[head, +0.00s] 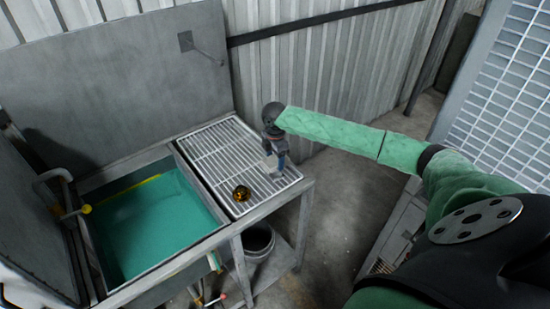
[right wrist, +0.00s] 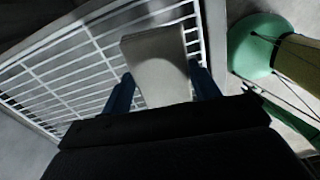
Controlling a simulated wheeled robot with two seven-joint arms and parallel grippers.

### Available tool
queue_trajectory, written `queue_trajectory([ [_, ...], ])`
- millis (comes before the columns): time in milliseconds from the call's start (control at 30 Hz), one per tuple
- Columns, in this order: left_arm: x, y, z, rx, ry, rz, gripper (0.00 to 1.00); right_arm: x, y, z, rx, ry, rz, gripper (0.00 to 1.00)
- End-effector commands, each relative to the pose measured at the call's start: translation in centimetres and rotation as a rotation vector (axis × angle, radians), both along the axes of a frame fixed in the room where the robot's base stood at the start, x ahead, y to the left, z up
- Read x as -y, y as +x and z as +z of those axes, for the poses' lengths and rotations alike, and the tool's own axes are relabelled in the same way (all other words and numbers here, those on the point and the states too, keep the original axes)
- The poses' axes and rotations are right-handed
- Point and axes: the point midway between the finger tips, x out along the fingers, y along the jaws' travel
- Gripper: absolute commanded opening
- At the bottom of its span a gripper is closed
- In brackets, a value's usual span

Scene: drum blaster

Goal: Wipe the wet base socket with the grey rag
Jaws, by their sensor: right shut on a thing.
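My right gripper (head: 278,171) is above the right edge of the slatted draining rack, pointing down. In the right wrist view, its two blue fingers (right wrist: 160,92) are shut on a flat grey piece, which looks like the grey rag (right wrist: 158,62). The rag hangs over the white slats, and I cannot tell whether it touches them. A small round dark and gold piece (head: 241,193) sits on the rack, left of the gripper and apart from it. I cannot tell whether it is the base socket or whether it is wet. My left gripper is not in view.
The slatted rack (head: 215,150) is otherwise mostly clear. Left of it is a sink basin of green liquid (head: 150,225), with an upright grey lid (head: 110,75) behind. A bucket (head: 258,241) stands under the rack. A corrugated wall (head: 330,70) closes the back.

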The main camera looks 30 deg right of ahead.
Motion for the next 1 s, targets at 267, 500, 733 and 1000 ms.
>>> queue_trajectory([
  [267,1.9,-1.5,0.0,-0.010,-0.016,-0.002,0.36,0.0,0.0,-0.1,0.000,0.000,0.000,0.43],
  [500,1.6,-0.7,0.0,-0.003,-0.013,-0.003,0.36,0.0,0.0,-0.2,0.000,0.000,0.000,0.43],
  [733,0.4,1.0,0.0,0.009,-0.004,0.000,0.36,0.0,0.0,-0.4,0.000,0.000,0.000,0.43],
  [1000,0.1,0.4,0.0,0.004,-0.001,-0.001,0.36,0.0,0.0,-0.9,0.000,0.000,0.000,0.43],
])
